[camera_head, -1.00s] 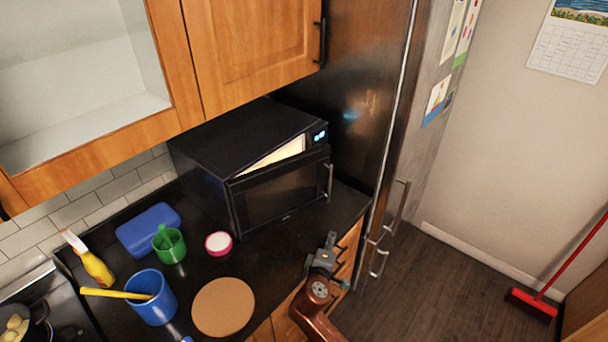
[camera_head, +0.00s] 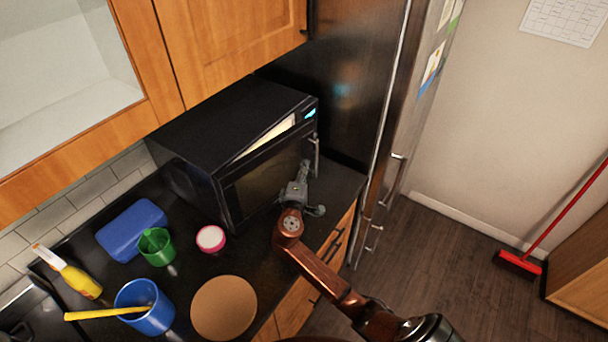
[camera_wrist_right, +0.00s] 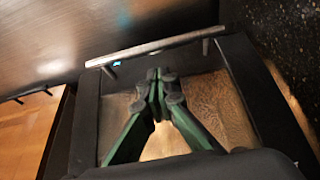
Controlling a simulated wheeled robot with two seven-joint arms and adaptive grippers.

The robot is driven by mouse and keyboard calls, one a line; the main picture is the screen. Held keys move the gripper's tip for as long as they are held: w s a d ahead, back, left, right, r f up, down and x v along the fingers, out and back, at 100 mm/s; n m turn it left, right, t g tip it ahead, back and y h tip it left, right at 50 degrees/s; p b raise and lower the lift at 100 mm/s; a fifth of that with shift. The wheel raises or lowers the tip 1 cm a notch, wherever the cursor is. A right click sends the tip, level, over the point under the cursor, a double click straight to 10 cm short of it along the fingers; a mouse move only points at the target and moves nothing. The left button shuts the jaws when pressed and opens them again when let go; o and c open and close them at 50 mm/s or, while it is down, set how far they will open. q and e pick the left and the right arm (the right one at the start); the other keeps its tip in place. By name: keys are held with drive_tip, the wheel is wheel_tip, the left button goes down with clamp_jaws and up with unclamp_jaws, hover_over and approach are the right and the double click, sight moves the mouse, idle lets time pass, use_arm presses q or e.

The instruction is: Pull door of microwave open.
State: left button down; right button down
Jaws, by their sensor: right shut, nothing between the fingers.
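The black microwave (camera_head: 225,120) stands on the dark counter, below the wall cabinets. The silver door handle (camera_head: 315,153) is upright at the door's right edge. It also shows as a bar in the right wrist view (camera_wrist_right: 155,47). My right gripper (camera_head: 305,168) is in front of the door, close to the handle. Its fingertips (camera_wrist_right: 158,76) are together and empty, over the door window and just short of the bar. Whether they touch the door I cannot tell. My left gripper is out of view.
A pink-rimmed bowl (camera_head: 210,239), green cup (camera_head: 156,246), blue container (camera_head: 132,229), blue mug (camera_head: 145,307) and round brown board (camera_head: 224,308) lie left of my right arm. The tall fridge (camera_head: 365,100) stands close to the microwave's right.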

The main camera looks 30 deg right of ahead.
sight(308, 155)
drive_tip(key=shift+w+d, duration=0.5)
drive_tip(key=shift+d, duration=0.05)
drive_tip(key=shift+w+d+r, duration=0.1)
drive_tip(key=shift+w+d, duration=0.1)
drive_tip(key=shift+d, duration=0.1)
drive_tip(key=shift+w+d, duration=0.3)
drive_tip(key=shift+w, duration=0.05)
drive_tip(key=shift+s, duration=0.1)
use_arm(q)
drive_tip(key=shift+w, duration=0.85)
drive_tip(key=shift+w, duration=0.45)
use_arm(e)
drive_tip(key=shift+s+h, duration=0.3)
drive_tip(key=shift+s, duration=0.15)
